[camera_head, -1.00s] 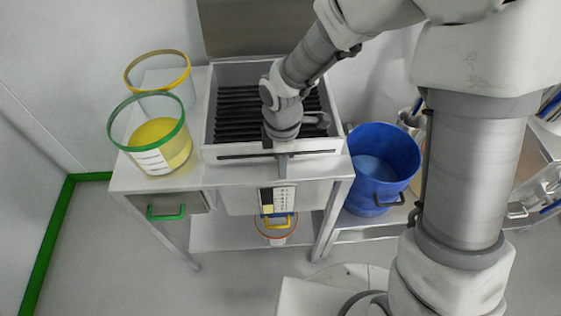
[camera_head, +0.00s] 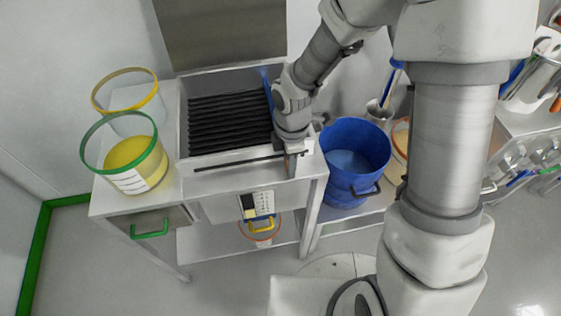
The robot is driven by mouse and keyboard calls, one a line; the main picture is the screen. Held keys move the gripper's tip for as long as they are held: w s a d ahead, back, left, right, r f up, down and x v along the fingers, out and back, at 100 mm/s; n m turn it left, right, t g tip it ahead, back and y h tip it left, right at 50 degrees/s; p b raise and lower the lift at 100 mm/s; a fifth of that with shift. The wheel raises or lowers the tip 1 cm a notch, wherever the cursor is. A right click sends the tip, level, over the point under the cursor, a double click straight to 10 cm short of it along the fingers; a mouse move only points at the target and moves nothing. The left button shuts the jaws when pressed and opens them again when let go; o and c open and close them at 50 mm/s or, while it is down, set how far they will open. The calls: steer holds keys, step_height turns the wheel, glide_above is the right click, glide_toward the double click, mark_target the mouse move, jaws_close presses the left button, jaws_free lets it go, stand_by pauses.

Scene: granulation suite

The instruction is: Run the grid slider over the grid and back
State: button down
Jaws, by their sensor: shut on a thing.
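The grid (camera_head: 228,120), a set of black ribs, lies in an open-topped grey metal housing. A long dark slot (camera_head: 235,163) runs along the housing's front wall. My gripper (camera_head: 292,150) is at the right end of this slot, shut on the handle of the grid slider (camera_head: 291,166). My gripper and wrist hide most of the handle. A narrow blue strip (camera_head: 267,88) shows at the right side of the grid, beside my wrist; it seems to be part of the slider. The ribs left of it are uncovered.
A green-rimmed tub of yellow material (camera_head: 128,152) and a yellow-rimmed tub (camera_head: 124,90) stand left of the housing. A blue bucket (camera_head: 355,165) stands close on the right. A raised lid (camera_head: 222,35) is behind. A control panel (camera_head: 257,205) hangs below the front.

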mark_target(306, 168)
steer(key=shift+w+d+r+p, duration=0.1)
steer(key=shift+w+d+p, duration=0.15)
steer(key=shift+d, duration=0.45)
steer(key=shift+w+d+f+p, duration=0.1)
steer(key=shift+w+d+p, duration=0.1)
steer(key=shift+d, duration=0.5)
steer(key=shift+w+d+r+p, duration=0.1)
steer(key=shift+w+d+p, duration=0.15)
steer(key=shift+d, duration=0.45)
steer(key=c, duration=0.6)
jaws_free()
steer(key=shift+o, duration=0.2)
step_height(306, 168, up, 17)
steer(key=p, duration=0.4)
steer(key=shift+r, duration=0.15)
steer(key=shift+s+d+r, duration=0.1)
